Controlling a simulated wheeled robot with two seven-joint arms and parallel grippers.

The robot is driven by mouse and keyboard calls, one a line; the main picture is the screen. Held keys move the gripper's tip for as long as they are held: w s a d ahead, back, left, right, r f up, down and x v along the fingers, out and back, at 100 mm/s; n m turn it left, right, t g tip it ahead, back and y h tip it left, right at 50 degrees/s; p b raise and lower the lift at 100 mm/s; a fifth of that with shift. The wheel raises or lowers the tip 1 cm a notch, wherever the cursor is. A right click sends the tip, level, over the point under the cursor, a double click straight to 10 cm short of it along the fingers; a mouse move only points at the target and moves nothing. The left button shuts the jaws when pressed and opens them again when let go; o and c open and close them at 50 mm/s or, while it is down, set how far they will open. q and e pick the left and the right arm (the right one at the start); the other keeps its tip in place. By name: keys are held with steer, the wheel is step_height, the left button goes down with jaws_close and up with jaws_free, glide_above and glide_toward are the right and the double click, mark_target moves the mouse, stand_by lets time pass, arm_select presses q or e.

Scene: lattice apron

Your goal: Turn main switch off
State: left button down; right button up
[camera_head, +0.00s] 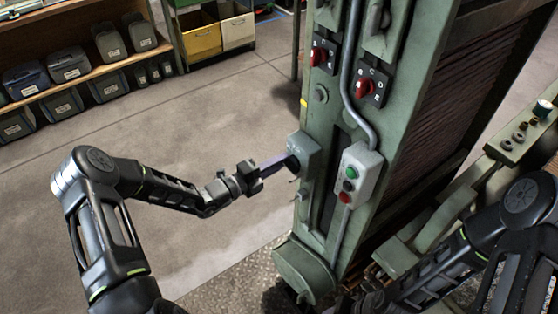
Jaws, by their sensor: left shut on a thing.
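A green machine column (330,120) stands right of centre. A small grey-green switch box (304,150) is mounted low on its left side, with a dark lever (275,165) sticking out to the left and slightly down. No marking on the box is readable, so I cannot tell its on or off position. My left gripper (257,177) is at the lever's outer end, shut on it. My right gripper (372,301) is low at the bottom edge, dark and partly hidden by its arm; its jaws are unclear.
Two red rotary knobs (318,57) (365,88) sit higher on the column. A grey push-button box (356,175) with green and red buttons hangs on a conduit close to the switch box. Shelves with dark bins (70,64) stand far left. The floor between is clear.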

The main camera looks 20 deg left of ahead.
stand_by(0.4)
arm_select(q)
steer(key=c, duration=1.5)
jaws_free()
steer(key=shift+o, duration=0.2)
steer(key=b+v, duration=0.1)
steer(key=v, duration=0.6)
steer(key=shift+s+a, duration=0.2)
steer(key=shift+s, duration=0.05)
